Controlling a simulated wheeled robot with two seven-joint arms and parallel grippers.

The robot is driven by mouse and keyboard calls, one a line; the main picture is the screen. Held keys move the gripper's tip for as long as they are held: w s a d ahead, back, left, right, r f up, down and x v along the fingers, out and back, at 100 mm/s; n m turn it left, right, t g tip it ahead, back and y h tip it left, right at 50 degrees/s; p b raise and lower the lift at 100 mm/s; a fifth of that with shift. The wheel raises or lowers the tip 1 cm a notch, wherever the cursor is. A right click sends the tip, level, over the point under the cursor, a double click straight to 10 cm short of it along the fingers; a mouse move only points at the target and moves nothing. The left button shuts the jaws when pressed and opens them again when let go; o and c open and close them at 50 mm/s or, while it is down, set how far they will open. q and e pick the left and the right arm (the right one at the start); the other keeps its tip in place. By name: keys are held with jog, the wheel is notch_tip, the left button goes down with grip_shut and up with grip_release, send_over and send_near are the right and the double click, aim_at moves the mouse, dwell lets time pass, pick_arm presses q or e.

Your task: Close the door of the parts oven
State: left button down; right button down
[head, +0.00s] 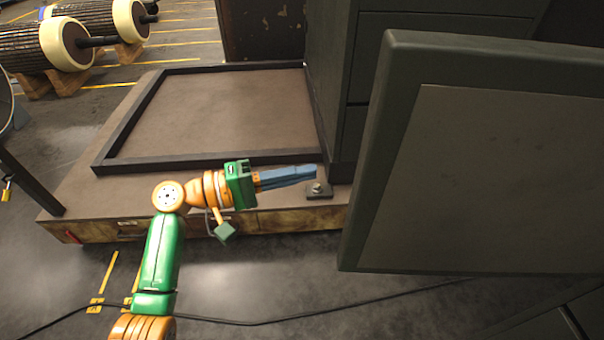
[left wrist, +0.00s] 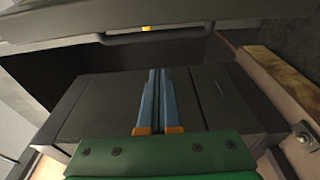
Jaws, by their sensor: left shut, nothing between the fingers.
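The parts oven (head: 338,75) is a dark grey-green cabinet at the upper middle of the head view. Its door (head: 500,180) stands open at the right, a thick panel with a paler inner face. The door hides much of the cabinet behind it. My left gripper (head: 312,171) is shut and empty. Its blue fingers point right, towards the door's near edge, and appear apart from it in the head view. In the left wrist view, the shut fingers (left wrist: 158,76) lie in front of dark grey panels; I cannot tell which part these are. My right gripper is out of view.
A low brown platform (head: 75,190) with a dark raised frame (head: 130,122) lies beneath and behind my left arm. A small bracket (head: 319,190) sits by the oven's foot. A cable (head: 260,322) crosses the floor. Rotors (head: 65,45) rest on wooden blocks at the far left.

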pick_arm(q)
jog(key=s+d+p, duration=0.2)
jog(key=d+p, duration=0.2)
jog(key=d, duration=0.2)
jog(key=shift+s, duration=0.25)
